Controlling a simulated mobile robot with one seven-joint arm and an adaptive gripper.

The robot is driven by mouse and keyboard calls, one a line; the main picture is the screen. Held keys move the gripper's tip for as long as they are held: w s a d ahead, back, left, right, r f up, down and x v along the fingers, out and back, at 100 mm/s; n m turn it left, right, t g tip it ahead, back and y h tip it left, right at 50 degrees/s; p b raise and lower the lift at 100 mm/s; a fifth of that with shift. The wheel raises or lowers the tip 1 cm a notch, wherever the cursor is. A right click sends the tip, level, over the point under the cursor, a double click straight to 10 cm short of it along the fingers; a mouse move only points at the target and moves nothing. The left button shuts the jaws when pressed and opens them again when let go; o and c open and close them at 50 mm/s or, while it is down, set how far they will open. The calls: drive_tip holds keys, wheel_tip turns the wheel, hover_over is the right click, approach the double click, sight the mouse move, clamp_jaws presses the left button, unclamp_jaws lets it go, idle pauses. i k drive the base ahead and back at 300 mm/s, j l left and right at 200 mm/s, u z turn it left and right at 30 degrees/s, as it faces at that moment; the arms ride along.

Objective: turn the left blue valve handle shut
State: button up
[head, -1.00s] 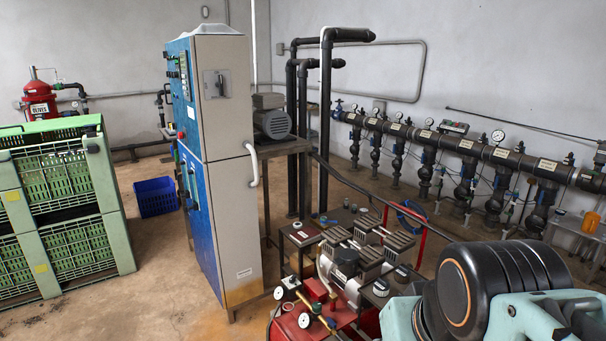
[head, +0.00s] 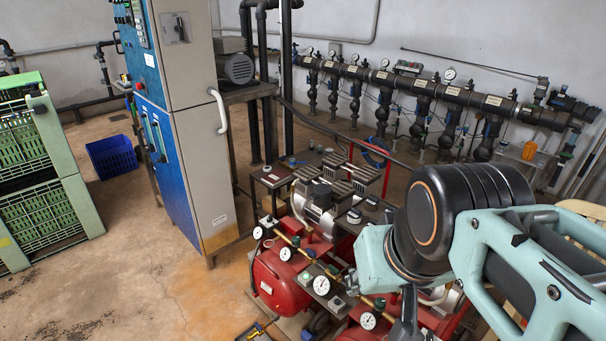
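The dark pipe manifold (head: 400,83) runs along the back wall, with several downpipes and gauges. A small blue part (head: 295,48), perhaps a valve handle, shows at its far left end. Other small blue bits show near the downpipes, too small to tell their shape or how far they are turned. I cannot tell which one is the left blue valve handle. My teal and black arm fills the lower right, in front of the red compressor and well apart from the manifold. My gripper is not recognisable in this view.
A blue and grey cabinet (head: 190,130) stands left of centre. Red tanks with gauges (head: 278,282) and pumps stand in front of the manifold. Green crates (head: 45,180) are at left, with a blue crate (head: 112,157) behind. Bare floor lies between the crates and cabinet.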

sight(312, 254)
drive_tip(key=k+j+z, duration=0.15)
drive_tip(key=j, duration=0.2)
drive_tip(key=j+z, duration=0.15)
drive_tip(key=j, duration=0.25)
drive_tip(key=j+z, duration=0.25)
drive_tip(key=j, duration=0.45)
drive_tip(key=i+j+z, duration=0.15)
drive_tip(key=j, duration=0.2)
drive_tip(key=i+j+z, duration=0.15)
drive_tip(key=j, duration=0.2)
drive_tip(key=i+j+z, duration=0.3)
drive_tip(key=i+j, duration=0.15)
drive_tip(key=j, duration=0.15)
